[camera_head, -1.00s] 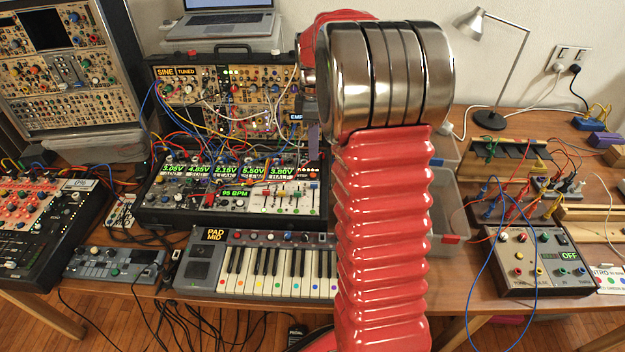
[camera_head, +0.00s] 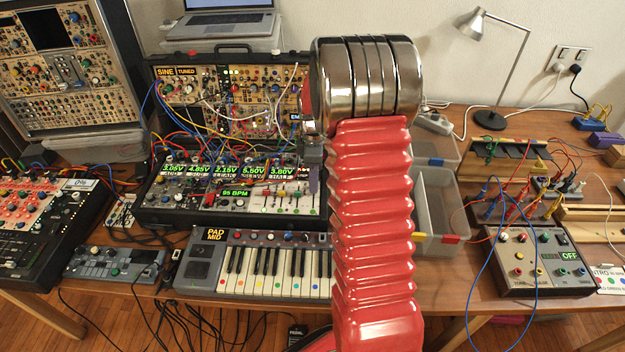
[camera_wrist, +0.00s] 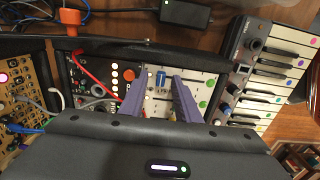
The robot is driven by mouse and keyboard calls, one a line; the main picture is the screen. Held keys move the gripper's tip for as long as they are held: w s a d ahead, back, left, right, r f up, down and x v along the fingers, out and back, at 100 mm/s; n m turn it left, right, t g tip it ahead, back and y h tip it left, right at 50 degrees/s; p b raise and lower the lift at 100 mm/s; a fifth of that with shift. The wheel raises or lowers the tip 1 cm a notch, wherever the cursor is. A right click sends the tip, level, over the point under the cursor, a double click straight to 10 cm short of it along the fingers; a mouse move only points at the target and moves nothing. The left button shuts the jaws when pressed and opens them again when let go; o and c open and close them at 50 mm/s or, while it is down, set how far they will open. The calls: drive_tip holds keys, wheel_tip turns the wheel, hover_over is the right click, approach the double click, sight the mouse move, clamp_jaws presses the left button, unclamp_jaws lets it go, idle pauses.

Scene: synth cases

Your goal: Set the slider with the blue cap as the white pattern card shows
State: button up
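The white slider panel (camera_head: 275,206) is at the right end of the lower synth case in the head view. In the wrist view the slider with the blue cap (camera_wrist: 161,80) stands on this panel, between the two purple fingers of my gripper (camera_wrist: 160,76). The fingers are apart, with a gap showing on either side of the cap. In the head view my gripper (camera_head: 313,180) hangs by the panel's right edge, partly hidden by my arm. I cannot tell from these frames whether the fingers touch the cap. I cannot make out the white pattern card for certain.
Patch cables (camera_head: 215,135) cross the cases left of the panel. A red cable (camera_wrist: 90,70) lies beside it in the wrist view. The keyboard (camera_head: 262,265) stands close in front. Clear bins (camera_head: 437,205) stand to the right, behind my arm.

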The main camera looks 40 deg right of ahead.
drive_tip(key=shift+f, duration=0.15)
drive_tip(key=shift+c, duration=0.2)
clamp_jaws()
idle(0.5)
